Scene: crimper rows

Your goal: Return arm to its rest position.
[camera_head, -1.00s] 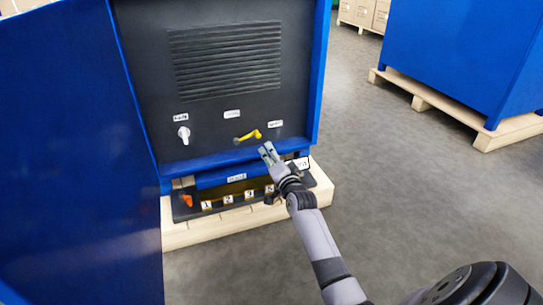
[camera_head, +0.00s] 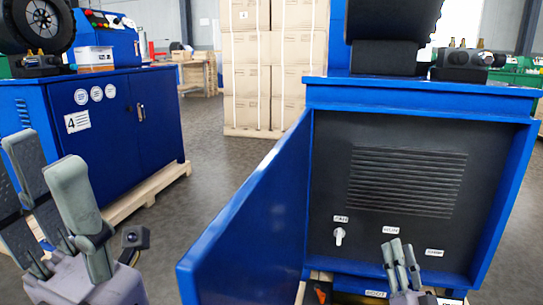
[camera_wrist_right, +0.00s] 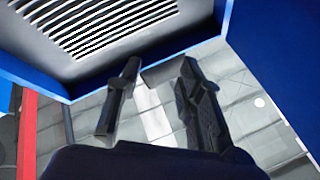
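My right gripper (camera_head: 398,250) is in front of the lower part of the dark panel (camera_head: 385,180) of the open blue cabinet, in the head view. In the right wrist view its two dark fingers (camera_wrist_right: 157,85) stand apart with nothing between them. My left gripper (camera_head: 44,155) is large at the lower left of the head view, fingers up, spread and empty.
The cabinet's blue door (camera_head: 255,215) stands open between my two grippers. A white knob (camera_head: 339,236) sits on the panel. Another blue cabinet (camera_head: 110,130), marked 4, stands at left. Stacked cartons (camera_head: 265,65) stand behind. Grey floor shows between them.

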